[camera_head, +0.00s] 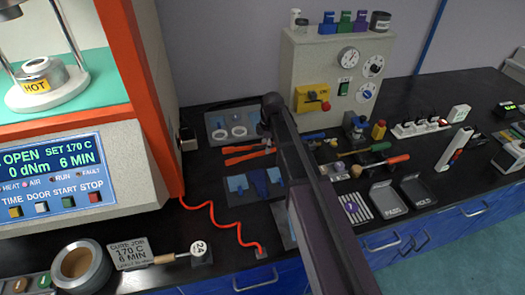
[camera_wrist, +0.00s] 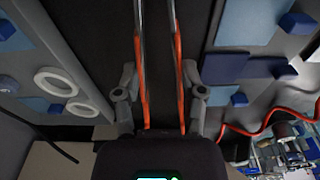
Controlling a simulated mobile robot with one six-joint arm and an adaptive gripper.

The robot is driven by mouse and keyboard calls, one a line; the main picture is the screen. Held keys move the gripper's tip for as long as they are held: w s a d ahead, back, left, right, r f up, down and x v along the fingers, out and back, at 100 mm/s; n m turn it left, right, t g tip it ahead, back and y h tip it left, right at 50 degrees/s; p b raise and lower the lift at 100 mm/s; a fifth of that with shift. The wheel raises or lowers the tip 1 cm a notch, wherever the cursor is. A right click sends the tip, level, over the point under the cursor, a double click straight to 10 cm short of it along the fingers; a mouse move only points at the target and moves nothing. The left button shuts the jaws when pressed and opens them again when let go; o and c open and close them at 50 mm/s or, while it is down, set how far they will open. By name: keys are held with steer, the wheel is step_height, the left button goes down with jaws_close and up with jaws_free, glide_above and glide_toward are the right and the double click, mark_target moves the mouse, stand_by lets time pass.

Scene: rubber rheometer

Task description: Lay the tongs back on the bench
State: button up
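The tongs (camera_head: 243,160) have two orange handles and show in the head view over the dark bench strip between two grey trays. In the wrist view the tongs (camera_wrist: 181,85) run lengthwise between my fingers, their metal arms reaching past the top edge. My gripper (camera_wrist: 160,72) has one finger along the outside of each handle and looks shut on them. In the head view my arm hides the gripper's fingers and part of the tongs. The tongs are low, at or just above the bench (camera_head: 208,165); I cannot tell whether they touch it.
A grey tray with white rings (camera_head: 239,130) is behind the tongs, and a tray with blue pads (camera_head: 237,184) is in front. A red coiled cord (camera_head: 222,229) runs at the front left, beside the rheometer (camera_head: 150,110). A beige control box (camera_head: 335,75) stands behind.

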stand_by(0.3)
steer(key=shift+w+a+f, duration=0.2)
steer(key=shift+w+a, duration=0.15)
steer(key=shift+w, duration=0.4)
steer(key=shift+s+f+b, duration=0.1)
steer(key=shift+f+b, duration=1.55)
steer(key=shift+b, duration=0.2)
steer(key=shift+f, duration=0.1)
steer(key=o, duration=0.5)
steer(key=shift+o, duration=0.2)
steer(key=r+p, duration=0.4)
steer(key=d+r+p, duration=0.1)
steer(key=r+p, duration=0.7)
steer(key=shift+d+r, duration=0.1)
steer(key=shift+d, duration=0.1)
